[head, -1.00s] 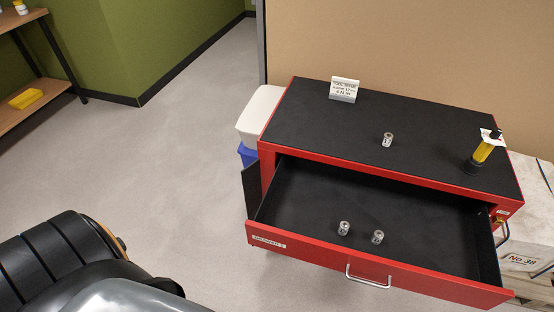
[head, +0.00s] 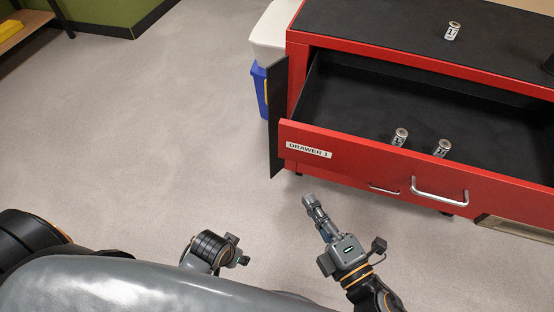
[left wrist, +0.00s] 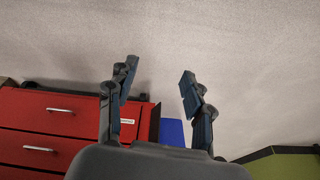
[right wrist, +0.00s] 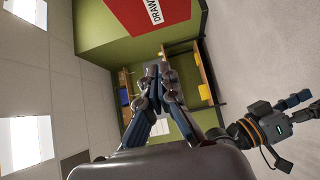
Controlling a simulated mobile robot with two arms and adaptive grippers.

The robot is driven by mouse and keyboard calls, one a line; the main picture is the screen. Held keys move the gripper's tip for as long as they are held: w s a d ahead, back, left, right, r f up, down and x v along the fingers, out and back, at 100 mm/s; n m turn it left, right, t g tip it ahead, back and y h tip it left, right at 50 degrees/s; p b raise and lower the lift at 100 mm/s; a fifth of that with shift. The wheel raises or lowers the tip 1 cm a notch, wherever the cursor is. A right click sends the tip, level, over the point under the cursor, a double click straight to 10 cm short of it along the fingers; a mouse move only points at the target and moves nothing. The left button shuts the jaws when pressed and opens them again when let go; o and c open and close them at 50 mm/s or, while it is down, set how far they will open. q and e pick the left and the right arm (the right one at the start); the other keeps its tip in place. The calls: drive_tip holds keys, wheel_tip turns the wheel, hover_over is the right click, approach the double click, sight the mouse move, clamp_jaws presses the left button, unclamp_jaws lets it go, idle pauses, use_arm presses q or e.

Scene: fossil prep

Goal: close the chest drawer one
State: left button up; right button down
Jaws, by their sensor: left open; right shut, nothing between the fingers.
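The red chest (head: 300,45) stands at the upper right in the head view. Its top drawer, labelled DRAWER 1 (head: 370,170), is pulled well out, with a silver bar handle (head: 440,196) on its front. Two small labelled cylinders (head: 400,137) (head: 443,147) stand inside it. My right gripper (head: 310,203) is shut and empty, below and left of the handle and apart from the drawer front. It also shows shut in the right wrist view (right wrist: 159,76), with part of the red label front above. My left gripper (left wrist: 158,74) is open and empty in the left wrist view.
Another small cylinder (head: 453,31) stands on the chest top. A black side panel (head: 278,120) hangs at the chest's left, beside a white and blue bin (head: 262,85). The grey floor (head: 150,130) left of the chest is clear.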

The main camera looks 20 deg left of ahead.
approach(287, 141)
drive_tip(key=s+a+x, duration=0.1)
drive_tip(key=x, duration=0.4)
use_arm(q)
drive_tip(key=shift+s+f+p, duration=0.15)
drive_tip(key=shift+f+p, duration=0.1)
drive_tip(key=shift+f, duration=0.4)
drive_tip(key=shift+s+f+p, duration=0.15)
drive_tip(key=shift+f+p, duration=0.05)
drive_tip(key=shift+f, duration=0.4)
use_arm(e)
drive_tip(key=shift+w+d, duration=0.1)
drive_tip(key=shift+w, duration=0.65)
drive_tip(key=shift+w, duration=0.1)
